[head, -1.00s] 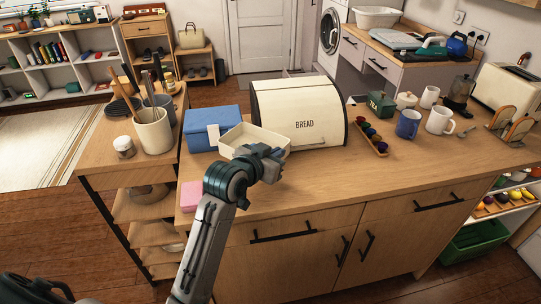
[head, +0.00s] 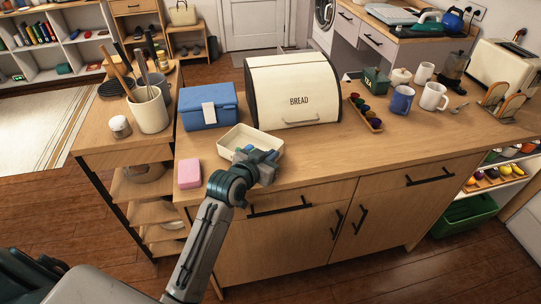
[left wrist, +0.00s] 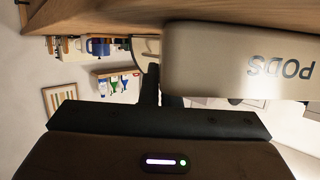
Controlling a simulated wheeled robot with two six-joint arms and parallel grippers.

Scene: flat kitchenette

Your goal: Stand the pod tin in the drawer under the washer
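The pod tin (head: 231,137) is a shallow, open-topped cream box over the front left of the counter. In the left wrist view its wall (left wrist: 235,65), lettered PODS, appears upside down and very close. My left gripper (head: 262,161) is at the tin's near right corner and appears closed on its wall; its fingertips are partly hidden. I cannot tell whether the tin touches the counter. The washer (head: 325,14) stands in the background, cut by the top edge. The drawer under it cannot be made out clearly behind the bread bin. My right gripper is not in view.
A cream bread bin (head: 292,90) and a blue box (head: 208,107) stand behind the tin. A pink block (head: 189,174) lies at the counter's left front. A pod rack (head: 366,113) and mugs stand right. The counter's front middle is clear.

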